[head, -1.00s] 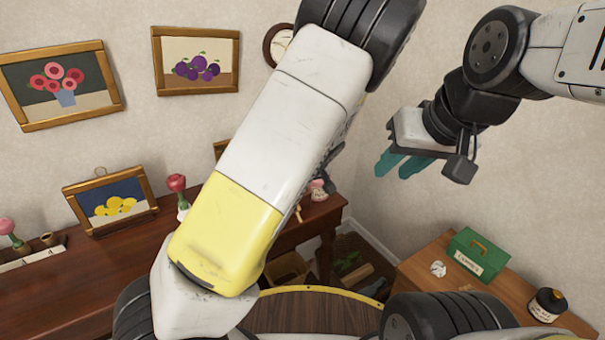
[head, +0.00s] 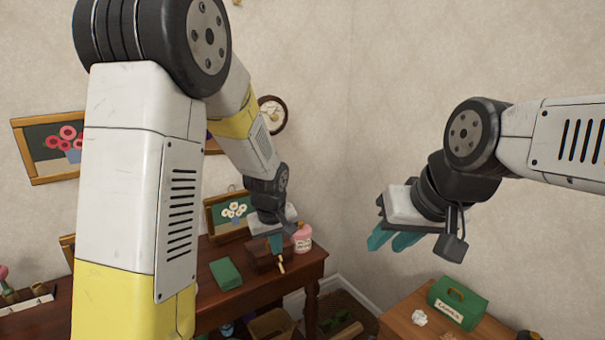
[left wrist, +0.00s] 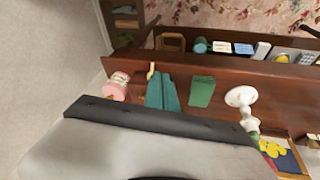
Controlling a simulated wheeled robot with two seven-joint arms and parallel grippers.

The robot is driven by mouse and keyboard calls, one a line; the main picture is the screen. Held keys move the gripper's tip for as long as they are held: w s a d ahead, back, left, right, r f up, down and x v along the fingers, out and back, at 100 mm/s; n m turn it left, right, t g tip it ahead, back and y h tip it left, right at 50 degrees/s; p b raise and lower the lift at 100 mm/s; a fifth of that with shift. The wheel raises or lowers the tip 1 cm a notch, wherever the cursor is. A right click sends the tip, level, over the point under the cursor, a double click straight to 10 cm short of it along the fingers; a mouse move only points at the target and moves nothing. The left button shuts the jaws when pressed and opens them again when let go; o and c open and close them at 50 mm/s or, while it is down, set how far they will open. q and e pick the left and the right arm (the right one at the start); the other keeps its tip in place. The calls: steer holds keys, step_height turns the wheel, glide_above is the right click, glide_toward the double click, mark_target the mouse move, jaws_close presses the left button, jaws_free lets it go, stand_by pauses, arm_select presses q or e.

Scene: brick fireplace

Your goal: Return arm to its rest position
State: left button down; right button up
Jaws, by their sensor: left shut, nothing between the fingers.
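My left arm (head: 140,180) comes in at the left of the head view and bends down from a raised elbow. My left gripper (head: 278,244) is shut and empty, its teal fingers pointing down in front of the dark wooden table. In the left wrist view its fingers (left wrist: 162,92) show against the table. My right gripper (head: 388,240) hangs in the air at the right, its teal fingertips apart and empty, with clear wall behind it.
A small table at right holds a green box (head: 457,303) and crumpled paper (head: 419,318). The space between my arms is free.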

arm_select(q)
steer(key=s+a+r+m+t+h, duration=0.1)
steer(key=s+a+r+m, duration=0.1)
steer(key=s+r, duration=0.6)
steer(key=s+a+r+m+t+h, duration=0.1)
steer(key=s+a+r+m, duration=0.1)
steer(key=s+a+r, duration=0.3)
steer(key=s+r, duration=0.4)
steer(key=s, duration=0.5)
steer(key=shift+a+m, duration=0.15)
steer(key=shift+m, duration=0.25)
